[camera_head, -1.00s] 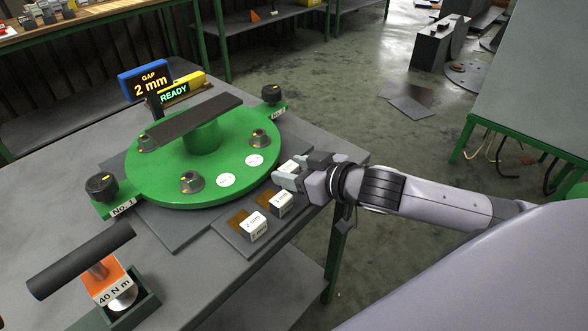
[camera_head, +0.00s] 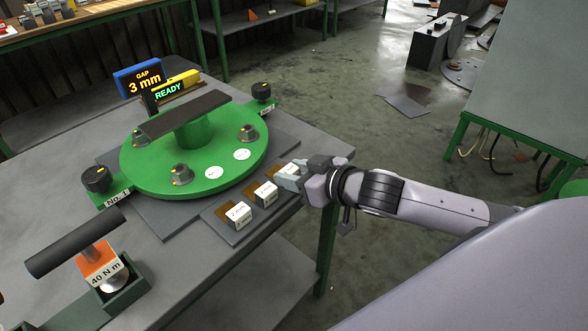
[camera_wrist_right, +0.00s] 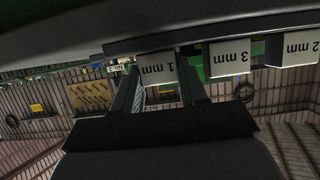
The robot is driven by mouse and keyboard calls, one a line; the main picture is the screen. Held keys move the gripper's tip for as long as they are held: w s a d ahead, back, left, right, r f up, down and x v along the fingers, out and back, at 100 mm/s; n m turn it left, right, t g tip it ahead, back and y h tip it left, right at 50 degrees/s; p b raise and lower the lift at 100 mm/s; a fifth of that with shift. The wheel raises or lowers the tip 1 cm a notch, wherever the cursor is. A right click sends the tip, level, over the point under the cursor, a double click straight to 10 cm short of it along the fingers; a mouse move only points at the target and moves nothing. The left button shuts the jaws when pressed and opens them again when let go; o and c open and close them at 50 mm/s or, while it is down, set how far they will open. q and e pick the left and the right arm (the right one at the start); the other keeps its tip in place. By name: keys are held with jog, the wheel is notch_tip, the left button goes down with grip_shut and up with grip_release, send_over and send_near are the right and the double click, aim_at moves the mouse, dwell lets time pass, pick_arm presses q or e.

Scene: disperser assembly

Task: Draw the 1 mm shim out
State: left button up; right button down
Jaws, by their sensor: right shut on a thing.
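The 1 mm shim (camera_head: 289,169) has a white label and is at the far right end of a row of shims, by the table edge. My right gripper (camera_head: 293,178) is shut on it from the right. In the right wrist view, the shim's label (camera_wrist_right: 157,69) reads "1 mm" upside down between the fingers (camera_wrist_right: 160,92). The gripper hides part of the shim in the head view. I cannot tell whether it touches the plate beneath. My left gripper is not in view.
The 3 mm shim (camera_head: 268,194) and 2 mm shim (camera_head: 239,214) stand beside it. A green round fixture (camera_head: 205,175) with knobs is behind. The display (camera_head: 140,82) reads "GAP 3 mm". A 40 N m tool (camera_head: 98,262) stands front left. Floor beyond the table's right edge is open.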

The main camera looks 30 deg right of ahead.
jog(key=shift+s+d, duration=0.1)
jog(key=shift+s, duration=0.2)
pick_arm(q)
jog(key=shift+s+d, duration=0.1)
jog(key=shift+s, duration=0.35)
pick_arm(e)
jog(key=shift+f, duration=0.1)
jog(key=c, duration=0.9)
grip_release()
jog(key=shift+s, duration=0.1)
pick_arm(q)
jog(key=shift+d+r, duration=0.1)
pick_arm(e)
jog(key=shift+d, duration=0.1)
jog(key=shift+s, duration=0.1)
jog(key=shift+v, duration=3.6)
